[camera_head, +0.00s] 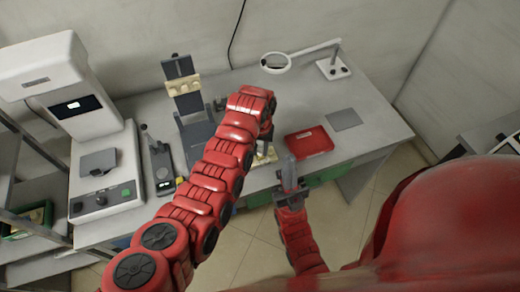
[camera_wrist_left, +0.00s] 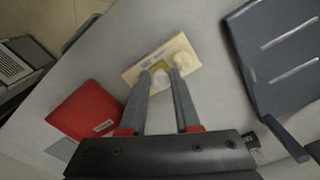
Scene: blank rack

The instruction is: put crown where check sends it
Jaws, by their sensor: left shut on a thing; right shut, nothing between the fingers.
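In the left wrist view a beige block (camera_wrist_left: 137,72) lies on the table with a white lump (camera_wrist_left: 186,63) at its right end. Whether the piece touches the block I cannot tell. In the head view my left gripper (camera_head: 264,146) is mostly hidden by its own arm, and the beige block (camera_head: 267,157) shows just below it. My right gripper (camera_head: 290,178) is shut and empty at the table's front edge.
A red tray (camera_head: 308,141) and a grey mat (camera_head: 344,119) lie to the right. A magnifier lamp (camera_head: 276,63) stands behind. A dark stand (camera_head: 184,100) with a beige part stands at the back. A small display device (camera_head: 163,172) and a large white machine (camera_head: 104,165) are left.

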